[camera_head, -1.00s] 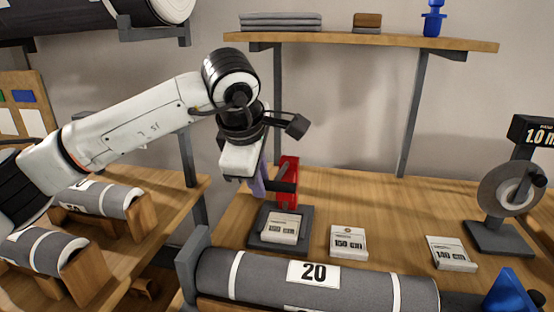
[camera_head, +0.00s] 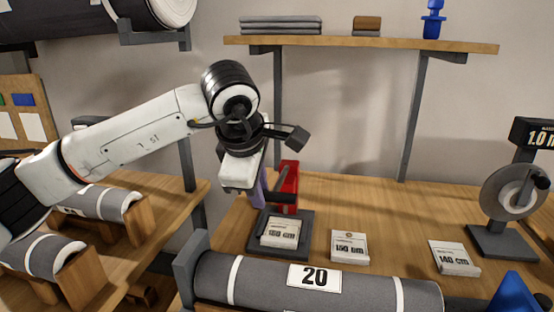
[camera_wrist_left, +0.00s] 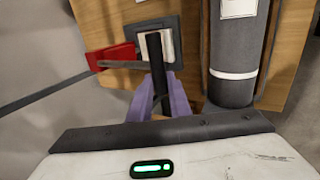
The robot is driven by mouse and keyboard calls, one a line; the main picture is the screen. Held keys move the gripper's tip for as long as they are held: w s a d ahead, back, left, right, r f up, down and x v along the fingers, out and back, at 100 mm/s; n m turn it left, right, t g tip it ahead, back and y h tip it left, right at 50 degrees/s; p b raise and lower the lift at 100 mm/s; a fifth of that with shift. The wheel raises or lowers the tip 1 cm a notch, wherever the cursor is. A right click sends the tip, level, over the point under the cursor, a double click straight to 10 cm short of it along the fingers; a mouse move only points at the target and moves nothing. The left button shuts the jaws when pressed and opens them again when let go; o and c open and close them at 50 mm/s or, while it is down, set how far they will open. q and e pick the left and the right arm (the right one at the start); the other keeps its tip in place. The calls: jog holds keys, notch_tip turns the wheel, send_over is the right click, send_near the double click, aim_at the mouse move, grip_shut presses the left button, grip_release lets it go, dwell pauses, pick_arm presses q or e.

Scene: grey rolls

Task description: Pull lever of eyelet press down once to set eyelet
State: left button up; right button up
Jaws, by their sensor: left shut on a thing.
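The eyelet press has a red body (camera_head: 290,182) and a dark base plate (camera_head: 308,246), on the bench near its left end. A white printed card (camera_head: 281,233) lies on the base. My left gripper (camera_head: 259,194) is beside the red body, above the base, pointing down. In the left wrist view its purple fingers (camera_wrist_left: 163,97) are shut on the press's black lever handle (camera_wrist_left: 156,60). A grey lever bar (camera_wrist_left: 122,65) runs from the red body (camera_wrist_left: 110,56) to the handle. The fingers partly hide the handle. My right gripper is not in view.
A grey roll (camera_head: 260,279) marked 20 lies in front of the press. Two more cards (camera_head: 350,247) (camera_head: 454,258) lie to the right, before a dark stand with a disc (camera_head: 514,190). A shelf (camera_head: 360,42) hangs above. The bench's middle back is clear.

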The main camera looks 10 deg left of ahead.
pick_arm(q)
jog(key=shift+s+f, duration=0.1)
jog(key=shift+f, duration=0.2)
jog(key=shift+f+b, duration=0.7)
jog(key=shift+f, duration=0.15)
jog(key=shift+f+b, duration=0.4)
jog(key=shift+b, duration=0.05)
jog(key=o, duration=0.8)
jog(key=shift+r, duration=0.1)
